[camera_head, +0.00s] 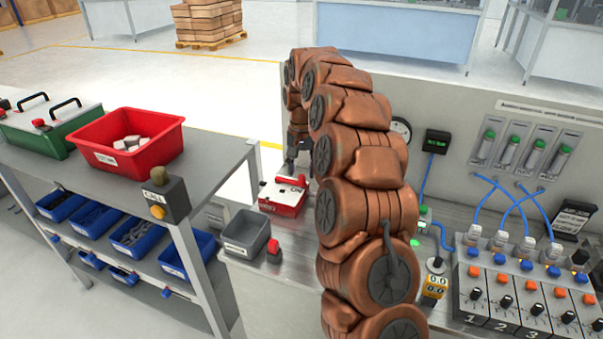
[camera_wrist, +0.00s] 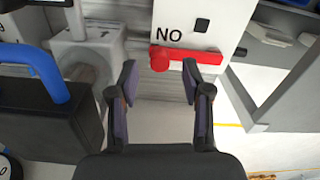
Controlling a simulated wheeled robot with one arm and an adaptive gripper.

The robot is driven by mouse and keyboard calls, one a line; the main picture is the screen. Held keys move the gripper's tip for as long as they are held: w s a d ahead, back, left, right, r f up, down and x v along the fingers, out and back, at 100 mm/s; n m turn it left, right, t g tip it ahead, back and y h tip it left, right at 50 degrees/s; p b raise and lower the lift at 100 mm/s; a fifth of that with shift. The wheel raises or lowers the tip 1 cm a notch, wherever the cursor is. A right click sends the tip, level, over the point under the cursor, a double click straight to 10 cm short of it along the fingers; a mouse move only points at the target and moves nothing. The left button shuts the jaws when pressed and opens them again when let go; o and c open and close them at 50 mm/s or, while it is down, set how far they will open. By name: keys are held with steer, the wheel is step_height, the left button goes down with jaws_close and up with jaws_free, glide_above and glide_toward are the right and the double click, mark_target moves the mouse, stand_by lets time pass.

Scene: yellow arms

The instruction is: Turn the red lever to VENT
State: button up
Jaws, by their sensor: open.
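The red lever (camera_wrist: 195,60) is a bar with a round knob at its left end in the wrist view. It lies across a white panel (camera_wrist: 218,22) with black letters that read "NO" in that view. I see no VENT mark. In the head view the lever (camera_head: 289,181) shows small on top of a red and white box (camera_head: 283,202) on the bench. My gripper (camera_wrist: 160,82) is open and empty. Its two fingertips are just short of the lever's knob, one to each side. In the head view my gripper (camera_head: 296,160) is above the box, partly hidden by my arm.
A grey bin (camera_head: 247,233) stands left of the box, with a small red knob (camera_head: 273,247) near it. Right of my arm are blue hoses and a row of numbered valve units (camera_head: 520,285). A red crate (camera_head: 125,145) stands on the left table.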

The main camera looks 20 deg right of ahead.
steer(key=shift+f, duration=1.25)
jaws_close()
